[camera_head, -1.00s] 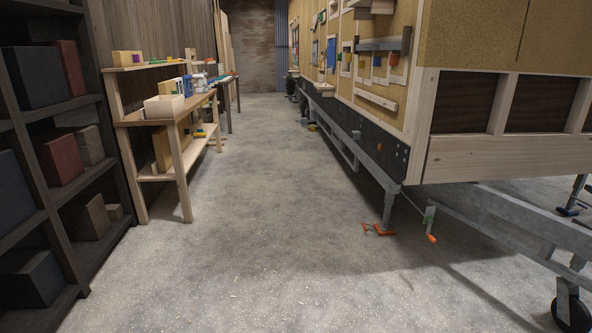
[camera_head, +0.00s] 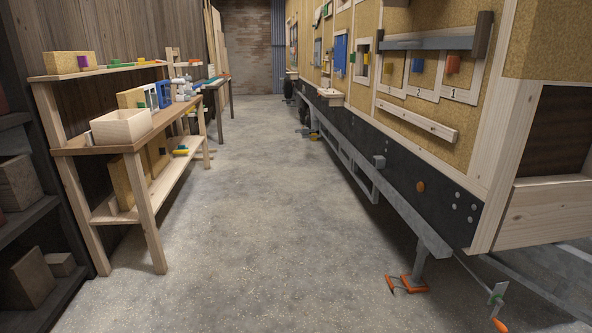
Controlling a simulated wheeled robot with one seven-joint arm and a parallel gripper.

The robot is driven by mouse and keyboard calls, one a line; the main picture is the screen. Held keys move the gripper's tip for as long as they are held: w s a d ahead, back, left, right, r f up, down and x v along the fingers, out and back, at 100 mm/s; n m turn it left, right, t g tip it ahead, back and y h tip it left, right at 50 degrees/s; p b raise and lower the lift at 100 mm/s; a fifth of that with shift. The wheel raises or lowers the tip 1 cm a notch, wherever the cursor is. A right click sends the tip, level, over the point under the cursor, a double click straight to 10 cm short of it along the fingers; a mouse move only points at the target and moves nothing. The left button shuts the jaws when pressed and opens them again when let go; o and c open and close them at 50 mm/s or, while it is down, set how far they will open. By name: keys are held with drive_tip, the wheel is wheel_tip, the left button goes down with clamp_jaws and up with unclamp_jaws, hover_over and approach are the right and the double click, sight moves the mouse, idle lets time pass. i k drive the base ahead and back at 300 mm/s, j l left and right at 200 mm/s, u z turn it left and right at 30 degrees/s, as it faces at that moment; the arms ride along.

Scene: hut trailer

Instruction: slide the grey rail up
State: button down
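The grey rail (camera_head: 430,43) is a long flat bar on the trailer's side wall at the upper right. It runs roughly level, and its right end meets a dark wooden block (camera_head: 483,35). Below it are three framed panels with yellow, blue and red-orange blocks; the numbers 2 and 1 show on two of them. The rail sits just above these blocks. A pale wooden ledge (camera_head: 417,121) is lower on the wall. My gripper is not in view.
A wooden workbench (camera_head: 140,137) with a pale open box (camera_head: 121,127) stands at the left, beside dark shelves. Orange-handled tools (camera_head: 407,284) lie on the floor by the trailer leg. An orange-tipped crank sticks out at lower right. The concrete aisle (camera_head: 255,200) between is clear.

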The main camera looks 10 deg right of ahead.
sight(461, 43)
drive_tip(key=i, duration=1.9)
drive_tip(key=i+z, duration=0.15)
drive_tip(key=i, duration=0.35)
drive_tip(key=i+j+z, duration=0.15)
drive_tip(key=i, duration=0.35)
drive_tip(key=i+j+z, duration=0.15)
drive_tip(key=i, duration=0.35)
drive_tip(key=i+j+z, duration=0.2)
drive_tip(key=i, duration=0.3)
drive_tip(key=j, duration=0.1)
